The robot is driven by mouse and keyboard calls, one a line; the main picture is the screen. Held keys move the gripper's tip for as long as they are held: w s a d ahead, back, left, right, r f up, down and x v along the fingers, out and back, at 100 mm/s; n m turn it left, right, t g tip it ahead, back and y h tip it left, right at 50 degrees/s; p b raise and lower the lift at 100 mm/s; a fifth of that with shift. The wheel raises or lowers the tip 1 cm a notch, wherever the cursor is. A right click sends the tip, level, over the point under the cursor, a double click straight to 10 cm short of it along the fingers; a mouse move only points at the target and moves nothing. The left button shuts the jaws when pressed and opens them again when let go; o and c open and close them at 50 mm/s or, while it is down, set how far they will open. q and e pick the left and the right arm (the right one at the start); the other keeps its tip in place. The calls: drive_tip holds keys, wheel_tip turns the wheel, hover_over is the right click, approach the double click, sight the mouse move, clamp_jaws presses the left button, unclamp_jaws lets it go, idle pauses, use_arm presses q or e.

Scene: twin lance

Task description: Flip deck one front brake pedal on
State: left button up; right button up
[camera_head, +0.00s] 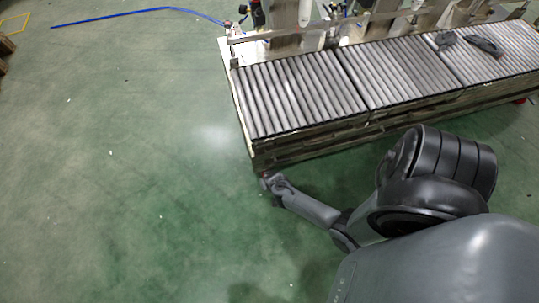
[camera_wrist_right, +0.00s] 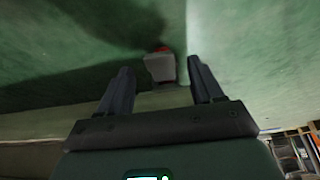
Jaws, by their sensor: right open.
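In the right wrist view, a small grey block with a red top, likely the brake pedal (camera_wrist_right: 161,70), sits low near the floor. It lies between and just beyond the fingertips of my right gripper (camera_wrist_right: 159,65). The gripper is open, with a finger to each side and nothing held. In the head view, my right gripper (camera_head: 270,186) reaches down by the near left corner of the roller conveyor (camera_head: 300,95). The pedal cannot be made out clearly there. Which way the pedal is flipped is too small to tell. My left gripper is out of view.
The roller conveyor stretches right, with dark objects (camera_head: 484,46) on its far section. A blue hose or cable (camera_head: 130,13) lies on the floor at the back left. The green floor (camera_head: 130,170) to the left is clear.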

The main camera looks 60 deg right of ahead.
drive_tip(key=shift+b+x, duration=0.45)
drive_tip(key=shift+x, duration=0.4)
drive_tip(key=c, duration=1.1)
drive_tip(key=shift+o, duration=0.2)
drive_tip(key=shift+s+a+f+t+h, duration=0.2)
drive_tip(key=shift+f+t+h, duration=0.5)
drive_tip(key=shift+h, duration=0.2)
drive_tip(key=shift+a+f+t+h+b, duration=0.1)
drive_tip(key=shift+f+t+h+b, duration=0.25)
drive_tip(key=shift+f+t+h, duration=0.65)
drive_tip(key=shift+t+h, duration=0.2)
drive_tip(key=shift+h, duration=0.1)
drive_tip(key=shift+f, duration=0.15)
drive_tip(key=o, duration=1.1)
drive_tip(key=shift+c, duration=0.2)
